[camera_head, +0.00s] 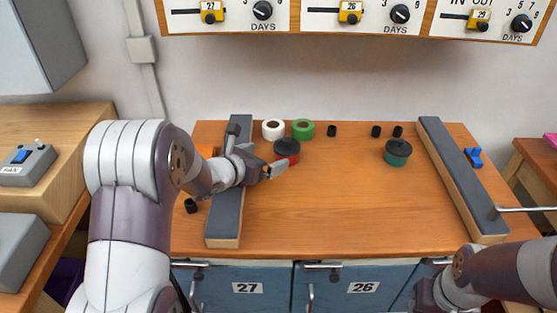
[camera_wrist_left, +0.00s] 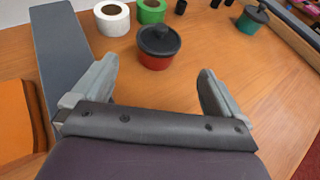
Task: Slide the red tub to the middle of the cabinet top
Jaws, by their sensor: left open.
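The red tub (camera_head: 288,158) has a black lid with a knob and stands upright on the cabinet top (camera_head: 330,205), left of its middle and towards the back. My left gripper (camera_head: 277,170) reaches in from the left and partly covers the tub in the head view. In the left wrist view the red tub (camera_wrist_left: 157,58) stands beyond the open fingers of my left gripper (camera_wrist_left: 160,90), with nothing between them. My right arm shows at the lower right of the head view; its fingertips are not clearly visible.
White (camera_head: 273,129) and green (camera_head: 303,128) tape rolls stand just behind the red tub. A teal tub (camera_head: 397,154) with a black lid stands to the right. Long grey-topped bars lie at left (camera_head: 226,215) and right (camera_head: 462,180). The middle and front are clear.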

